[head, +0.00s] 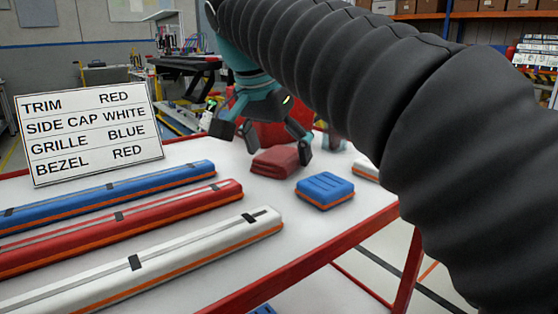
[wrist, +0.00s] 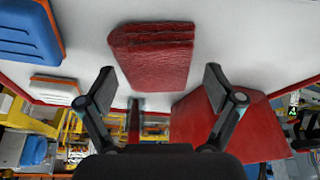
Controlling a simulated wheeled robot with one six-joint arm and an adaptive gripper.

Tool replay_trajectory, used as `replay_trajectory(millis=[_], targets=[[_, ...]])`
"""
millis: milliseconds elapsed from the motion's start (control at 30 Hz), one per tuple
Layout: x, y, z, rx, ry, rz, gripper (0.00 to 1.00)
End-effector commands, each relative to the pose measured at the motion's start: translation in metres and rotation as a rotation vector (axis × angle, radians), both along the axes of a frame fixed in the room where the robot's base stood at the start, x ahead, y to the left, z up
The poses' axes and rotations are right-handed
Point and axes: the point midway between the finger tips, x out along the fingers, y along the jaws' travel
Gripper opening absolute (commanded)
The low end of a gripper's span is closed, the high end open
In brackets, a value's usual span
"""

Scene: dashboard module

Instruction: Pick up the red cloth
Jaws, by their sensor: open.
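The red cloth (head: 275,163) lies folded on the white tabletop, left of a small blue block. In the wrist view the cloth (wrist: 153,55) is at the top middle, with its folded layers along the upper edge. My gripper (head: 264,141) is open and empty above the cloth, its fingers spread to either side in the head view. In the wrist view my gripper (wrist: 158,82) has its fingertips wide apart near the cloth's lower part. I see no contact, though the exact height gap is unclear.
The small blue block (head: 325,190) and a white block (head: 365,170) lie right of the cloth. A red object (head: 262,133) stands behind it. Long blue (head: 110,194), red (head: 130,221) and white (head: 190,253) bars lie at the left, before a sign (head: 90,135).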

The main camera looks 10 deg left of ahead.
Motion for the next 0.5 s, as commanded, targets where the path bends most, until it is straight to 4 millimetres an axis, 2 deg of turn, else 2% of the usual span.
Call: replay_trajectory(millis=[500], targets=[[-0.0002,0.0,-0.0045,0.0,0.0,0.0,0.92]])
